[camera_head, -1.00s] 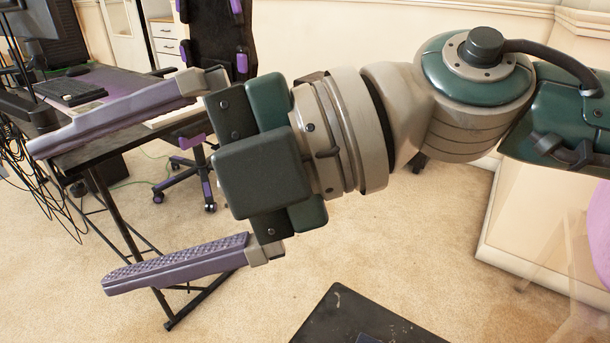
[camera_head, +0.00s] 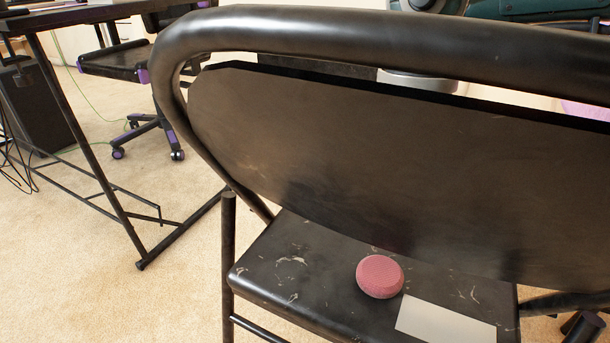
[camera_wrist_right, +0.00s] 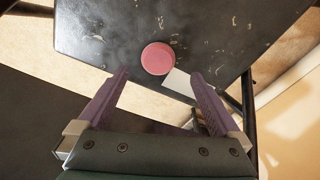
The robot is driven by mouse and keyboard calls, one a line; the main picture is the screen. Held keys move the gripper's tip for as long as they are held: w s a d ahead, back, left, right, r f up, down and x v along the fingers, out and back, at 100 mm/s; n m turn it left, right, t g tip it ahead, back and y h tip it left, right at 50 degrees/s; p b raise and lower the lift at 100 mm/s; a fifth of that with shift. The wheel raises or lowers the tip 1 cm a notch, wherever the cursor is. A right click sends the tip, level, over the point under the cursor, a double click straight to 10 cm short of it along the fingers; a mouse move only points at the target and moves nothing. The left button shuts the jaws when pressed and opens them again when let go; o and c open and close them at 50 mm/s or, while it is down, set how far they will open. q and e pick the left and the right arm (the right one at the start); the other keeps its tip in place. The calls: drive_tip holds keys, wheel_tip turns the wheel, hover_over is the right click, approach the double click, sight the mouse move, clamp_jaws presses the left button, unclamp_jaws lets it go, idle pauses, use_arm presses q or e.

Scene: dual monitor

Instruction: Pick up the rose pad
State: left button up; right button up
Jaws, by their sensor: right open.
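The rose pad (camera_head: 380,276) is a small round pink disc. It lies on the scratched black seat (camera_head: 300,262) of a folding chair, beside a white card (camera_head: 446,322). In the right wrist view the pad (camera_wrist_right: 157,58) lies beyond my right gripper (camera_wrist_right: 160,80), between the lines of its two purple fingers. The right gripper is open, and its fingers are apart from the pad. Part of my arm shows behind the chair back at the top of the head view; its gripper is hidden there. My left gripper is not in view.
The chair's black backrest (camera_head: 390,150) and its tubular frame (camera_head: 350,30) stand between the head camera and the seat's rear. A desk (camera_head: 75,15) and an office chair (camera_head: 120,65) stand at the left. Carpet (camera_head: 90,290) is clear at lower left.

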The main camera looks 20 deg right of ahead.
sight(381, 270)
drive_tip(key=shift+s+f, duration=0.1)
drive_tip(key=shift+f, duration=0.8)
drive_tip(key=shift+s+a+f+b, duration=0.2)
drive_tip(key=shift+f+b, duration=0.1)
drive_tip(key=shift+b, duration=0.1)
wheel_tip(381, 270, down, 5)
drive_tip(key=b, duration=0.3)
drive_tip(key=shift+s+a+r+b, duration=0.1)
drive_tip(key=shift+s+r+b, duration=0.1)
drive_tip(key=shift+b, duration=0.1)
drive_tip(key=shift+a, duration=0.1)
drive_tip(key=shift+c, duration=0.2)
drive_tip(key=c, duration=1.2)
drive_tip(key=shift+r, duration=0.1)
drive_tip(key=shift+c, duration=0.2)
